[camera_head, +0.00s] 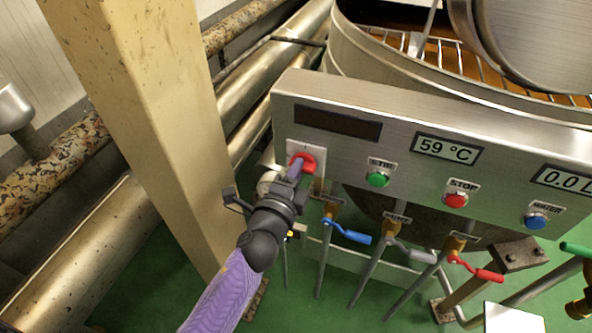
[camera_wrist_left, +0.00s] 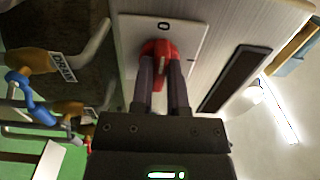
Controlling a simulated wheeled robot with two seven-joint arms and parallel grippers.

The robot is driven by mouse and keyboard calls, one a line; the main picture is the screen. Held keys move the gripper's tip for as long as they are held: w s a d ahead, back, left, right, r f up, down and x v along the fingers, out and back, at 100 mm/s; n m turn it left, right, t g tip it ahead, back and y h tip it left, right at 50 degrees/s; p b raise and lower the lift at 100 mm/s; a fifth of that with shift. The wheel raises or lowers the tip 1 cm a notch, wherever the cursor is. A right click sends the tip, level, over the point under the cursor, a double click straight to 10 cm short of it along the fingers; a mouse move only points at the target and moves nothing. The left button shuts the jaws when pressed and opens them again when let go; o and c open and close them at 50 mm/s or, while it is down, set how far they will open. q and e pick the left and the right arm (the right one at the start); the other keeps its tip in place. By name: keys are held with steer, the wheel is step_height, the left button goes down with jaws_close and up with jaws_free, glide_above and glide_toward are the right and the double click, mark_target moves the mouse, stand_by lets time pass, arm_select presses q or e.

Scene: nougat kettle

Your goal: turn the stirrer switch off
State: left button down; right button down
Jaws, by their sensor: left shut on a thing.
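The stirrer switch is a red rotary knob (camera_head: 308,161) on a pale plate at the left end of the steel control panel (camera_head: 400,131). My left gripper (camera_head: 297,169) reaches it from below left and is shut on the knob. In the left wrist view the red knob (camera_wrist_left: 160,48) sits between the two dark fingers of the left gripper (camera_wrist_left: 161,68). A "0" is printed on the plate just beyond the knob. The fingers cover part of the knob, so I cannot tell its exact setting. My right gripper is not in view.
The panel also carries a green button (camera_head: 377,179), a red stop button (camera_head: 455,200) and a blue water button (camera_head: 535,221). Valves with blue (camera_head: 347,235), grey and red levers (camera_head: 476,268) stand below. A beige column (camera_head: 150,120) rises close left of my arm.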

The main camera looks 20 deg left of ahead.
arm_select(q)
steer(key=shift+f, duration=0.1)
stand_by(0.3)
steer(key=c, duration=0.7)
jaws_free()
steer(key=shift+o, duration=0.4)
steer(key=shift+s, duration=0.1)
steer(key=s, duration=0.9)
steer(key=shift+s+a, duration=0.15)
steer(key=shift+s, duration=0.25)
